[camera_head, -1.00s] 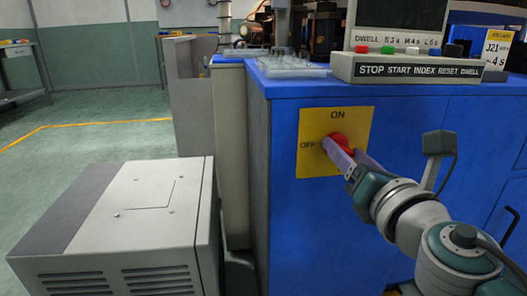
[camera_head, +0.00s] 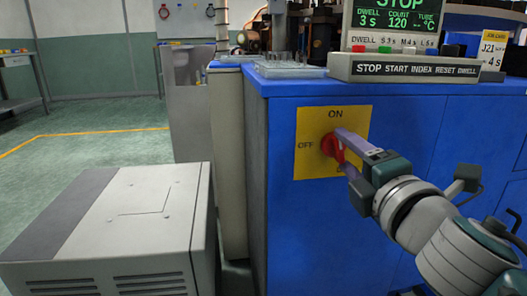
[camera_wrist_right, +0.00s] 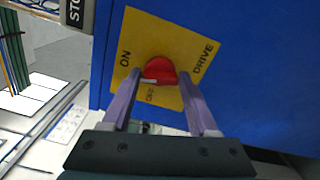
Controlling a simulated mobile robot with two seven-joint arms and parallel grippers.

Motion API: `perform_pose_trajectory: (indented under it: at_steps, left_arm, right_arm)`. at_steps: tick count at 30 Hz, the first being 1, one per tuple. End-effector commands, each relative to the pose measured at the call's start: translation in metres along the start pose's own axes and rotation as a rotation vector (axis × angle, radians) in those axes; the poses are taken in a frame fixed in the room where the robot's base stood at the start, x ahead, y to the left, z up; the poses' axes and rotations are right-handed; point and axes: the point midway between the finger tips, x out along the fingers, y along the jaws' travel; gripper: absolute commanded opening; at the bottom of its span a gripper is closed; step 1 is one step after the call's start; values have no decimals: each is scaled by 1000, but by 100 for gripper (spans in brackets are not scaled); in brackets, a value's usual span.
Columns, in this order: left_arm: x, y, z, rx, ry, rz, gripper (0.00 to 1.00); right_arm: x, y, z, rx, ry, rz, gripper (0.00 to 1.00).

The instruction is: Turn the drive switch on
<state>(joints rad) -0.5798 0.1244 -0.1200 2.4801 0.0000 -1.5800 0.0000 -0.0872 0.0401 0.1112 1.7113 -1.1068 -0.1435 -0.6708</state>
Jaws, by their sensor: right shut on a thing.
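The drive switch is a red rotary knob (camera_head: 329,146) on a yellow plate (camera_head: 310,165), with ON above it and OFF to its left. My right gripper (camera_head: 342,142) is shut on the knob, reaching in from the right. In the right wrist view the red knob (camera_wrist_right: 158,71) sits between the tips of the two purple fingers (camera_wrist_right: 160,82). A pale mark on the knob points roughly toward the ON lettering there. The display (camera_head: 392,18) above is lit with green text: STOP, DWELL 3 s, COUNT 120. My left gripper is not in view.
The plate is on the front of a blue cabinet (camera_head: 400,125). A button box (camera_head: 405,68) and a clear tray (camera_head: 290,69) are on its top. A grey metal box (camera_head: 120,215) stands at the left front. Green floor (camera_head: 90,150) is open behind it.

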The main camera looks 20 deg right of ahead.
Motion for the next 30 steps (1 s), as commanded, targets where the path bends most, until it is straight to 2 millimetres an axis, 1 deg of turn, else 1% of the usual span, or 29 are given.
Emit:
perform_pose_trajectory:
  at_steps: [6,12,19,30]
  left_arm:
    - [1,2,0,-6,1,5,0]
    - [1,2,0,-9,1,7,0]
    - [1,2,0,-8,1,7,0]
    - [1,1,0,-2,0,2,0]
  right_arm:
    - [0,0,0,144,-1,0,4]
    - [0,-1,0,225,0,1,4]
    - [0,-1,0,265,-1,1,4]
    - [0,-1,0,272,0,0,4]
